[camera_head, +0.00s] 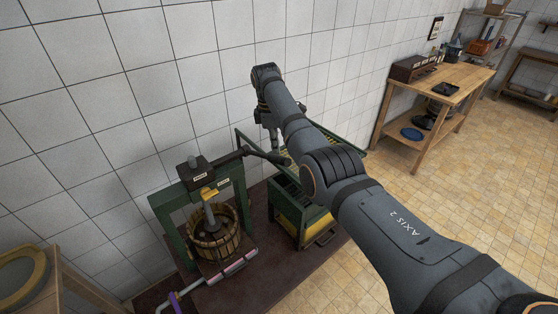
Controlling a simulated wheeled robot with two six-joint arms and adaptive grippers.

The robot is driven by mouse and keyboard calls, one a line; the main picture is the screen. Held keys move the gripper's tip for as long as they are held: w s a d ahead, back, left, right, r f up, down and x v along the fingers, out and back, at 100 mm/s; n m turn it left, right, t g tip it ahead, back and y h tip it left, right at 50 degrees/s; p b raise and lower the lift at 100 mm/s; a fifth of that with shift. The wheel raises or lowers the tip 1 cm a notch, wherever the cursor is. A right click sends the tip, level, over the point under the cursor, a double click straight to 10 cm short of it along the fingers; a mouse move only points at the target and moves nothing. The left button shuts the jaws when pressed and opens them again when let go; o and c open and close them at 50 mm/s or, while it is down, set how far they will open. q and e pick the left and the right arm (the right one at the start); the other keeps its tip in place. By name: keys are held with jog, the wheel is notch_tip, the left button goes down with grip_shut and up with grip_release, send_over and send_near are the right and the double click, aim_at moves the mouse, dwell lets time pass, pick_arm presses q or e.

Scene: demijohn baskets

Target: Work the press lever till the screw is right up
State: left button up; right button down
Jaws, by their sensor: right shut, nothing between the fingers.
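The press has a green frame (166,222) with a dark head (194,174) on top. A grey screw (211,215) runs from the head down into a slatted wooden basket (213,243); its lower end is hidden in the basket. The dark press lever (230,158) reaches right from the head and ends in a thick grip (272,156). My right gripper (274,146) points down close to this grip, shut and empty. I cannot tell if it touches the lever. My left gripper is out of view.
A green crate machine with yellow sides (292,224) stands right of the press, partly behind my right arm. A wooden workbench (448,82) stands at the back right. The tiled floor between is clear.

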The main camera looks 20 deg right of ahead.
aim_at(276, 158)
jog(key=shift+d+f, duration=0.1)
jog(key=shift+f, duration=0.4)
jog(key=shift+s+f, duration=0.2)
jog(key=shift+s, duration=0.05)
jog(key=shift+s+f, duration=0.15)
jog(key=shift+f, duration=0.7)
notch_tip(276, 158, down, 3)
jog(key=shift+f+b, duration=0.2)
jog(key=shift+b, duration=0.1)
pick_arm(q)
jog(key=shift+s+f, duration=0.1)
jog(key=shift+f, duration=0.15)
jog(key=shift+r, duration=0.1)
pick_arm(e)
jog(key=shift+r, duration=0.1)
